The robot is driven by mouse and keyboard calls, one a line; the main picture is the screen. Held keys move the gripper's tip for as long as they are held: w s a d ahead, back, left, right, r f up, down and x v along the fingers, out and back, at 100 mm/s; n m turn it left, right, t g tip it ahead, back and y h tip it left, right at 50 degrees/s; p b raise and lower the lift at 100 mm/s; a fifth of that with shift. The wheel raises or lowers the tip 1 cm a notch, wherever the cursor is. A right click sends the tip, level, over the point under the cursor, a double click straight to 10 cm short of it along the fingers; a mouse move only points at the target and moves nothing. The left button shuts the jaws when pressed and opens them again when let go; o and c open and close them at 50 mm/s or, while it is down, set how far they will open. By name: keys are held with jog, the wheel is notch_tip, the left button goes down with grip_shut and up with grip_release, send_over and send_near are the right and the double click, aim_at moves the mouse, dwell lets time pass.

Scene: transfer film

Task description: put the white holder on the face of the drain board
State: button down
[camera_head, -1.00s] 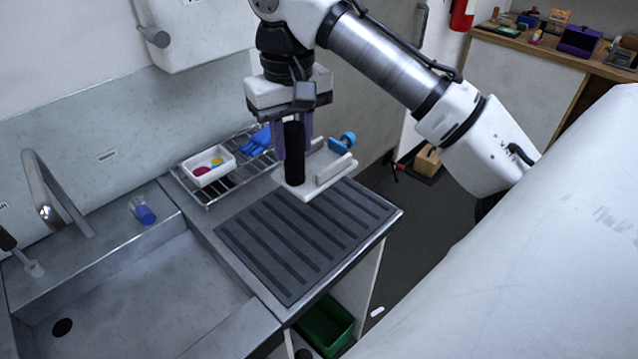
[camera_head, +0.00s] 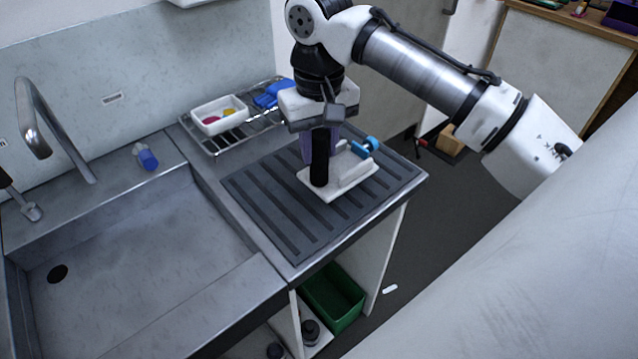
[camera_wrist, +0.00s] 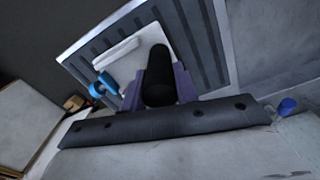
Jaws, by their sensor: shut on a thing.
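The white holder (camera_head: 352,181) is a flat white plate with a raised white wall, a blue knob and a black upright cylinder. My gripper (camera_head: 320,165) points down and is shut on the black cylinder of the holder. The holder is over the right half of the dark ribbed drain board (camera_head: 290,212), level with it; I cannot tell whether it touches. In the wrist view the holder (camera_wrist: 117,54) lies against the ribbed drain board (camera_wrist: 188,30), with the black cylinder between my purple fingers (camera_wrist: 160,82).
A wire rack (camera_head: 213,145) with a white tray (camera_head: 219,114) and blue gloves stands behind the board. The sink (camera_head: 130,270) lies to the left, with a tap (camera_head: 45,120) and a blue-capped item (camera_head: 146,157). The counter's right edge drops to the floor. A green bin (camera_head: 332,297) is below.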

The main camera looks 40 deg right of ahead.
aim_at(319, 170)
jog(key=shift+f+b, duration=2.35)
jog(key=shift+f, duration=0.55)
jog(key=shift+r, duration=0.15)
jog(key=c, duration=1.1)
grip_release()
notch_tip(319, 170, up, 12)
